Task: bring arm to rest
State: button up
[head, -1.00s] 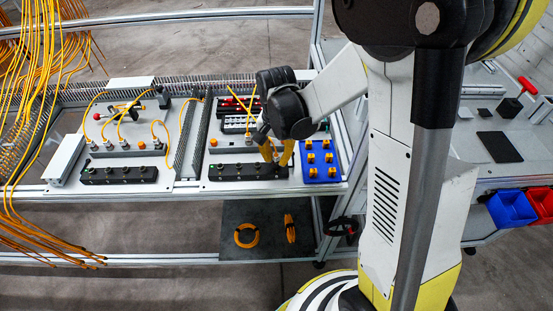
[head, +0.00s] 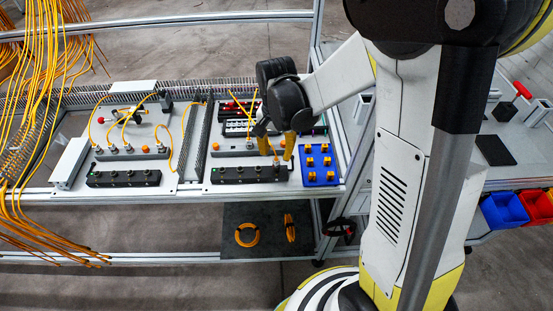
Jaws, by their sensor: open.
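My gripper (head: 277,152) hangs above the right-hand panel (head: 213,186), near the right end of its black connector block (head: 240,174). Its yellow fingers are spread apart, with one on each side of the right end of the block's top. I cannot tell whether the fingers touch the cable. My dark wrist joints hide part of the panel behind.
A blue tray (head: 310,180) with several yellow pieces sits just right of the gripper. The left-hand panel (head: 90,175) carries cabled sockets. Yellow cables (head: 30,100) hang at far left. Blue (head: 503,211) and red (head: 537,205) bins are at right.

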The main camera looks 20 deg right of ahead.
aim_at(276, 158)
jog(key=shift+r+p, duration=0.6)
jog(key=shift+r, duration=0.5)
jog(key=shift+r, duration=0.1)
jog(key=shift+c, duration=0.2)
notch_tip(276, 158, up, 4)
jog(key=n+p, duration=0.3)
jog(key=shift+r+p, duration=0.1)
jog(key=shift+p, duration=0.2)
jog(key=n, duration=0.2)
jog(key=f+n, duration=0.1)
jog(key=n, duration=0.1)
jog(key=shift+f+n, duration=0.1)
jog(key=shift+n, duration=0.3)
notch_tip(276, 158, down, 10)
jog(key=b, duration=0.9)
grip_shut()
